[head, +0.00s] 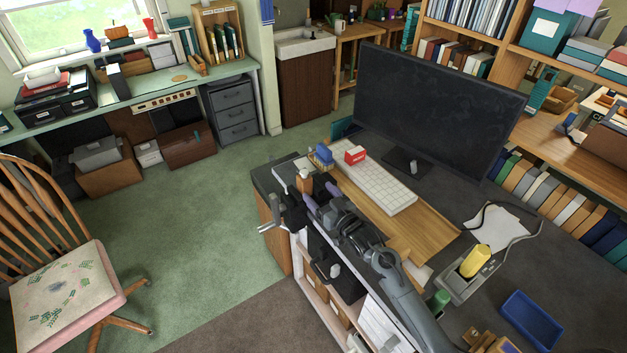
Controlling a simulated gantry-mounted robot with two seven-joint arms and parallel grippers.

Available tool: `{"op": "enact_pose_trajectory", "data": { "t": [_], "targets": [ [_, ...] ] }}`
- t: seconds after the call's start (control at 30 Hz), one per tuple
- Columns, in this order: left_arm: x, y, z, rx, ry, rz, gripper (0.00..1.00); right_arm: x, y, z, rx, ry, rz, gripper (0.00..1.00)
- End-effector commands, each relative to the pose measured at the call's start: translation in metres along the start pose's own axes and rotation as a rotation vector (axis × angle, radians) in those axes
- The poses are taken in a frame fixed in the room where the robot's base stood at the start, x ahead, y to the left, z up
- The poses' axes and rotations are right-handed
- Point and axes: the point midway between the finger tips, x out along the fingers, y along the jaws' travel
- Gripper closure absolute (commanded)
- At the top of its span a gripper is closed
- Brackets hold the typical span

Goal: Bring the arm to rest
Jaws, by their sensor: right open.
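My right arm (390,275) reaches in from the lower right, over the near edge of the desk. My right gripper (319,194) is at its far end, open, with purplish fingers, beside the dark vise (292,212). The vise sits at the desk's left corner, and its metal handle (271,228) sticks out to the left. A small wooden piece (304,186) stands upright at the vise, close to the fingers. Whether the fingers touch it cannot be told. The arm hides part of the vise. My left gripper is not in view.
On the desk are a red box (355,154), a blue object (323,155), a white keyboard (378,188), a large monitor (435,105), a yellow item (475,260) and a blue tray (531,319). Open green carpet (200,230) lies left of the desk, with a wooden chair (65,285).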

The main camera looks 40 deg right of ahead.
Motion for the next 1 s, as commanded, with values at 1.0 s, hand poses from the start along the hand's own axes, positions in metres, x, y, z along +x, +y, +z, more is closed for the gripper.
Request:
{"op": "enact_pose_trajectory", "data": {
  "t": [1.0],
  "targets": [
    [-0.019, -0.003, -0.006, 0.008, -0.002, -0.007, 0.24, -0.089, -0.064, 0.042, -0.092, -0.383, -0.044, 0.24]
  ]
}}
